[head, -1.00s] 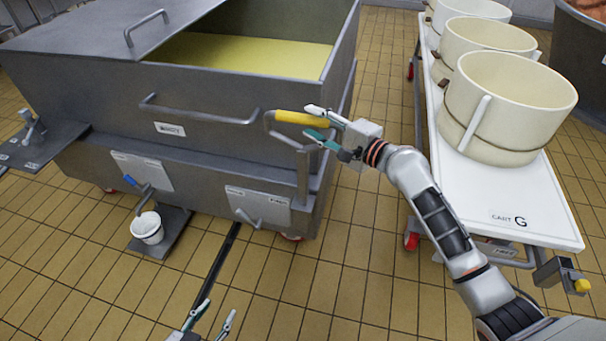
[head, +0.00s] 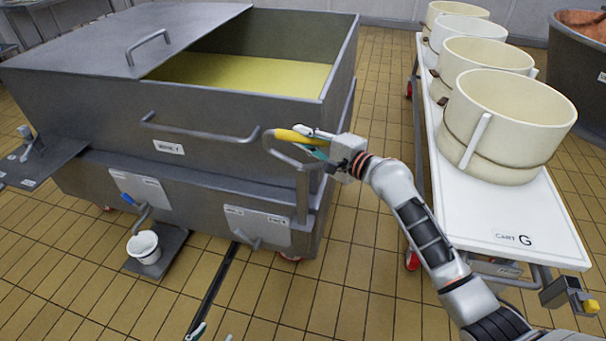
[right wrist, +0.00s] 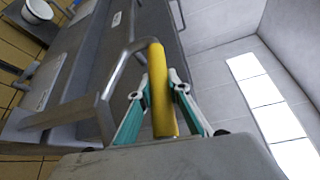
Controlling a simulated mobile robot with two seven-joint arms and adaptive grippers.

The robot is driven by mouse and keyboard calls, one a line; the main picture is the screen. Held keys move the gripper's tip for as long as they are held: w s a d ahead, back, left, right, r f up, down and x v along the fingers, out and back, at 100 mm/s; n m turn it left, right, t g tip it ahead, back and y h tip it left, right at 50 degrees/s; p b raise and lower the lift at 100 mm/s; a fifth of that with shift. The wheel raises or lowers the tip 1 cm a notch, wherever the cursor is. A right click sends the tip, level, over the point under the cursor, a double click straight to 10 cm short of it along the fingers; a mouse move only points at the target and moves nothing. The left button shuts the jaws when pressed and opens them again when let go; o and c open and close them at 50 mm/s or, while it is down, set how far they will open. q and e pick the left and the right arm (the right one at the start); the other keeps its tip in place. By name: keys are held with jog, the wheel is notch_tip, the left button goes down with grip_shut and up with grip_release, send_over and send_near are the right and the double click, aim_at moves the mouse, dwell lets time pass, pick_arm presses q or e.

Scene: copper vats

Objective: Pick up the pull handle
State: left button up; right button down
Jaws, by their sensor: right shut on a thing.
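The pull handle is a bent grey metal bar with a yellow grip (head: 291,136), at the front right corner of the grey vat. My right gripper (head: 318,142) is shut on the yellow grip from its right end. In the right wrist view the yellow grip (right wrist: 160,90) lies between the two teal-and-white fingers, and its grey bar (right wrist: 108,88) bends away to the left. The bar still runs down to the vat's corner. Only the fingertips of my left gripper (head: 212,334) show at the bottom edge, apart with nothing visible between them.
The grey vat (head: 225,150) holds yellow liquid under a half-open lid. A white bucket (head: 144,247) stands below its tap. On the right, a white cart (head: 500,215) carries several cream tubs. Tiled floor lies open between vat and cart.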

pick_arm(q)
jog(key=shift+r, duration=0.1)
pick_arm(e)
jog(key=shift+r, duration=0.35)
jog(key=shift+r, duration=0.3)
pick_arm(q)
notch_tip(320, 180, up, 9)
jog(key=d+p, duration=0.1)
jog(key=p, duration=0.8)
jog(key=shift+w+f+h, duration=0.2)
jog(key=shift+h, duration=0.1)
pick_arm(e)
notch_tip(320, 180, up, 21)
pick_arm(q)
jog(key=shift+f, duration=0.2)
